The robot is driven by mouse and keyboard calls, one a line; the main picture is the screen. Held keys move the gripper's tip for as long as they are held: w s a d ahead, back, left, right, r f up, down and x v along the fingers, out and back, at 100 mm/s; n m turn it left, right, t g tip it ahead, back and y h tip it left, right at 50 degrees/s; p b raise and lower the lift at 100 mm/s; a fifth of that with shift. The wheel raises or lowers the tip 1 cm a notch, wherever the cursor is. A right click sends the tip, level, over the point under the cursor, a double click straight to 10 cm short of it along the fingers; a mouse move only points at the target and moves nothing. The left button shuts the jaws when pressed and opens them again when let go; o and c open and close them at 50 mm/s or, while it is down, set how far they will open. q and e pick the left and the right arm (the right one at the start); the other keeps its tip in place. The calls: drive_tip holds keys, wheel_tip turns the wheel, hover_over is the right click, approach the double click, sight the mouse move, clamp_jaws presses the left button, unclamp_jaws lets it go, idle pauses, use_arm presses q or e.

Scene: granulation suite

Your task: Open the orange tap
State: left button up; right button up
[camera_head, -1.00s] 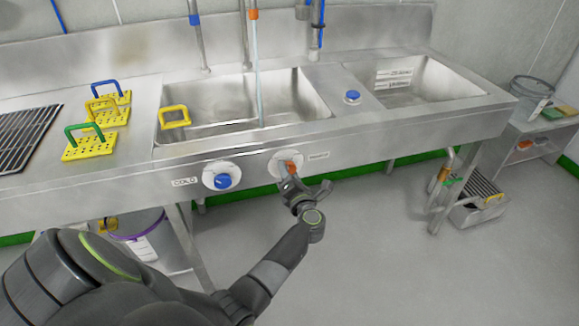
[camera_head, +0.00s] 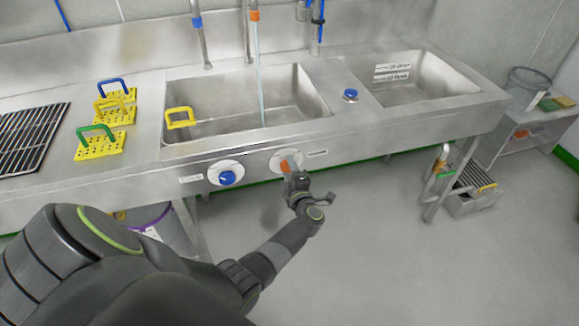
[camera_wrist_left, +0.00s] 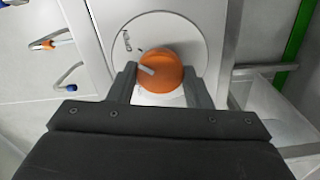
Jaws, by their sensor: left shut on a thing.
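The orange tap (camera_head: 285,165) is a round knob on a white disc on the front panel of the sink, right of the blue tap (camera_head: 228,177). My left gripper (camera_head: 290,172) reaches it from the front and partly covers it. In the left wrist view the orange tap (camera_wrist_left: 163,66) sits between the two fingers of my left gripper (camera_wrist_left: 160,82), which are shut on it. A thin stream of water runs from the orange-collared spout (camera_head: 255,15) into the left basin (camera_head: 295,105). My right gripper is not in view.
Yellow perforated blocks with blue, yellow and green handles (camera_head: 97,132) stand on the counter at left. A black grate (camera_head: 30,135) lies further left. A small step stand (camera_head: 472,190) is on the floor at right. The floor in front is clear.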

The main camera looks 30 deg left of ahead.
use_arm(q)
drive_tip(key=shift+m+p, duration=0.3)
drive_tip(key=shift+m, duration=0.4)
drive_tip(key=o, duration=1)
drive_tip(key=shift+d, duration=0.1)
